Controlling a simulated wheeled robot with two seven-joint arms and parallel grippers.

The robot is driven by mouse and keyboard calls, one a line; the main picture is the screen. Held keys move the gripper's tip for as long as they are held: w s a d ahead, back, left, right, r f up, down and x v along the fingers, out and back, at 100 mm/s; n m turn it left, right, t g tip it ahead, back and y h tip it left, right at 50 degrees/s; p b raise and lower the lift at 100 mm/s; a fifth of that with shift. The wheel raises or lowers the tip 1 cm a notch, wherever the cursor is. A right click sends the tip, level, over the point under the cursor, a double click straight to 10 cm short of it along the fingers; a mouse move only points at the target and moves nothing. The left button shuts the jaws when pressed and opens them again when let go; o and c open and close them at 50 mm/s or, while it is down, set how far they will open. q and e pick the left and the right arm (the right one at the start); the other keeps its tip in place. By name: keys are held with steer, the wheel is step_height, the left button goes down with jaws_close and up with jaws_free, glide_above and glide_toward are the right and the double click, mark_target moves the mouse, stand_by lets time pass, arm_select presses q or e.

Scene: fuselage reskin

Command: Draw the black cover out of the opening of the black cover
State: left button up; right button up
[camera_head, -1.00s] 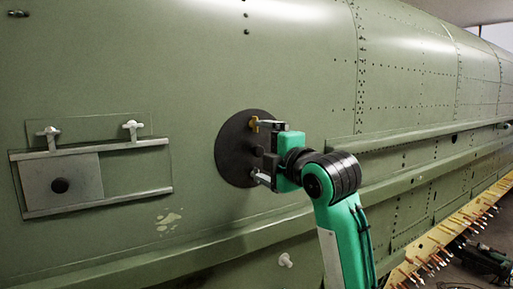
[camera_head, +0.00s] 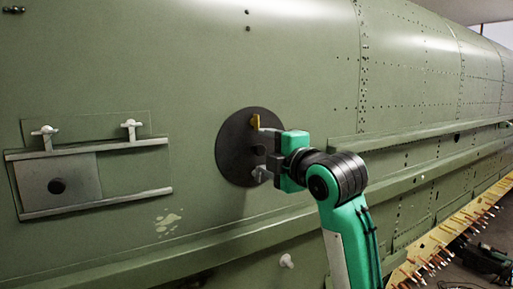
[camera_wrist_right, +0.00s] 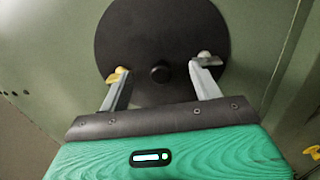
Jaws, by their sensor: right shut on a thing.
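The black cover (camera_head: 235,150) is a dark round disc on the green fuselage side, near the middle of the head view. It fills the upper middle of the right wrist view (camera_wrist_right: 160,30), with a small round knob (camera_wrist_right: 160,73) at its centre. My right gripper (camera_head: 262,150) is at the disc's right part. In the wrist view its two grey fingers (camera_wrist_right: 162,80) stand on either side of the knob, shut on the cover; the exact contact is hard to see. A yellow piece (camera_head: 255,122) shows by the upper finger. The opening is hidden behind the disc. My left gripper is out of view.
A grey plate (camera_head: 85,170) with a dark round spot sits between two rails on the left, with two light clamps (camera_head: 131,128) above. A long ledge (camera_head: 420,150) runs along the fuselage at right. A light knob (camera_head: 287,261) sticks out below the cover.

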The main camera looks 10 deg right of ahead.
mark_target(262, 151)
steer(key=shift+r, duration=0.3)
steer(key=shift+c, duration=0.2)
jaws_close()
steer(key=shift+f, duration=0.15)
steer(key=shift+s+a+f, duration=0.15)
steer(key=shift+f, duration=0.15)
steer(key=shift+v, duration=1.75)
